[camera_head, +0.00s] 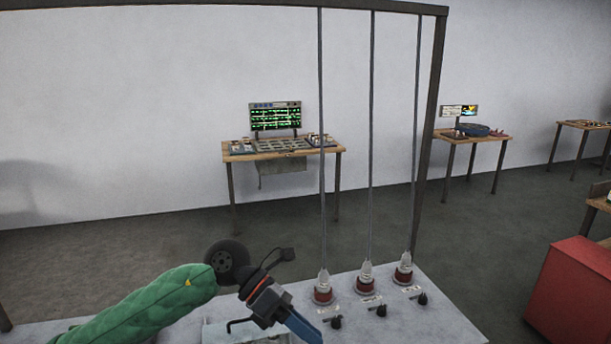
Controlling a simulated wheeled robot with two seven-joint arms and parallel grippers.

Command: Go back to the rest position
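My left arm comes in from the lower left in a green quilted sleeve. My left gripper (298,325), with blue and black parts, is low in the picture over the pale bench (440,320). Its fingers point down and right and run close to the bottom edge, so its opening is unclear. I see nothing held in it. My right gripper is out of view.
Three red-and-white fittings (323,290) stand on the bench under vertical rods, with black knobs in front. A dark frame post (430,130) rises behind them. A red box (572,295) is at right. A table with a screen (275,117) stands farther back.

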